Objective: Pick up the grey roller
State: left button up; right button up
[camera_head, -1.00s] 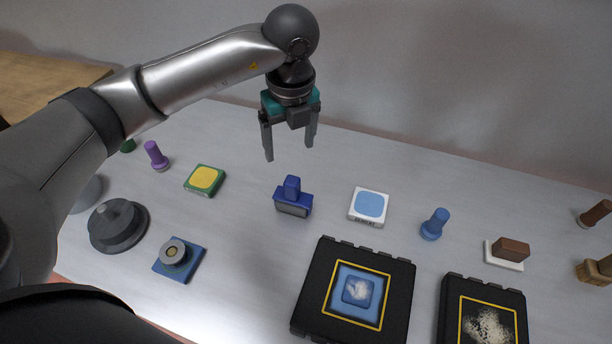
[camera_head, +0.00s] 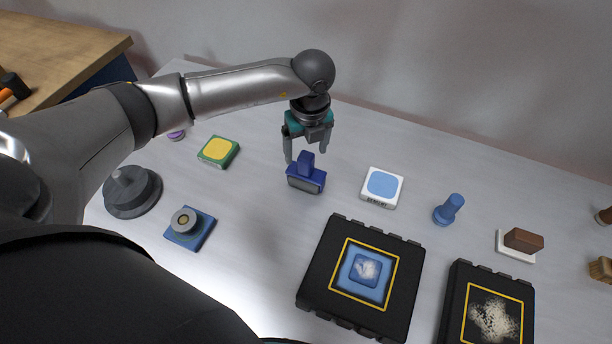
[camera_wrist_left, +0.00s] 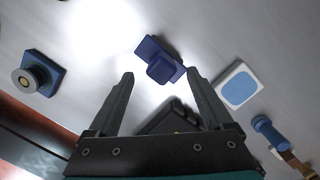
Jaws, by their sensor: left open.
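A short grey cylinder with a tan centre, which looks like the grey roller (camera_head: 184,220), sits on a blue square pad (camera_head: 201,237) at the lower left. It also shows at the left of the left wrist view (camera_wrist_left: 25,82). My left gripper (camera_head: 305,153) is open and empty, its fingers pointing down above a dark blue block with an upright handle (camera_head: 306,177). In the left wrist view the block (camera_wrist_left: 158,62) lies just beyond and between the fingertips. The gripper is well to the right of the roller and farther back. My right gripper is not in view.
A dark grey round knobbed piece (camera_head: 132,192) stands left of the roller. Two black trays (camera_head: 322,270) lie in front. Table between roller and blue block is clear.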

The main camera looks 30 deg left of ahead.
aim_at(306, 155)
pick_arm(q)
jog(key=f, duration=0.3)
jog(key=shift+w+a+f, duration=0.15)
jog(key=shift+w, duration=0.1)
grip_shut()
dwell(0.5)
dwell(0.7)
